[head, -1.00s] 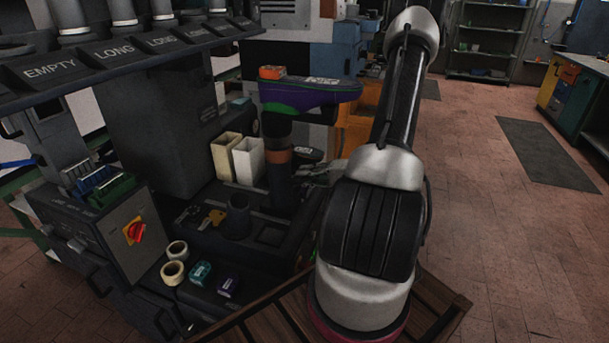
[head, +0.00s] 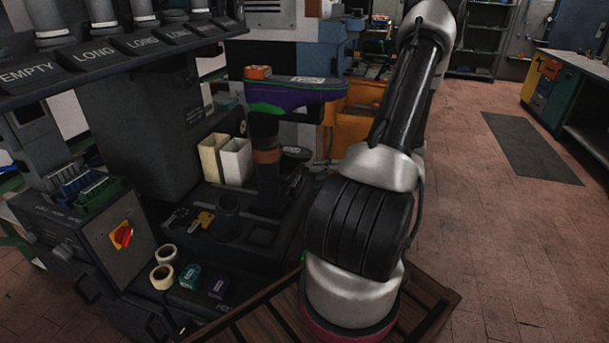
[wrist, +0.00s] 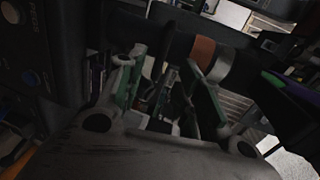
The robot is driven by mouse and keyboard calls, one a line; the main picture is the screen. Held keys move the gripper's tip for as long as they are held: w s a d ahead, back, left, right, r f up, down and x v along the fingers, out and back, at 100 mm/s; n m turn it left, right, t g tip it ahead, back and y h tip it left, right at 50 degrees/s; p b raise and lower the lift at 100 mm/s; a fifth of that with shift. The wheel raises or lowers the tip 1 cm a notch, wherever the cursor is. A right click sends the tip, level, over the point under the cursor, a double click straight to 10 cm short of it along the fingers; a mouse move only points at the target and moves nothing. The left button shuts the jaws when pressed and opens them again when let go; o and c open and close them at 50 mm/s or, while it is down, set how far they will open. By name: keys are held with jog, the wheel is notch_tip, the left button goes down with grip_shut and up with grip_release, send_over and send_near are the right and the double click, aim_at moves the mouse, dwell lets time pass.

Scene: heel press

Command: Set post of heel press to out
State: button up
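The heel press post (head: 266,160) is a dark upright column with an orange-brown band. It stands on the machine's dark bed and carries a purple and green shoe form (head: 295,94) on top. In the wrist view the post lies across the upper part of the picture, with its orange-brown band (wrist: 201,52) showing. My gripper (wrist: 170,95) is open, with its green-padded fingers apart and pointing toward the post. Dark machine parts show between the fingers, and I cannot tell whether either finger touches the post. In the head view my arm hides the gripper.
A dark round cup (head: 228,212) is on the bed, with tape rolls (head: 163,276) and small boxes at the front. A control box with a red switch (head: 122,237) is at left. Open floor (head: 490,250) lies to the right.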

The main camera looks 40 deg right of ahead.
jog(key=shift+v, duration=1.95)
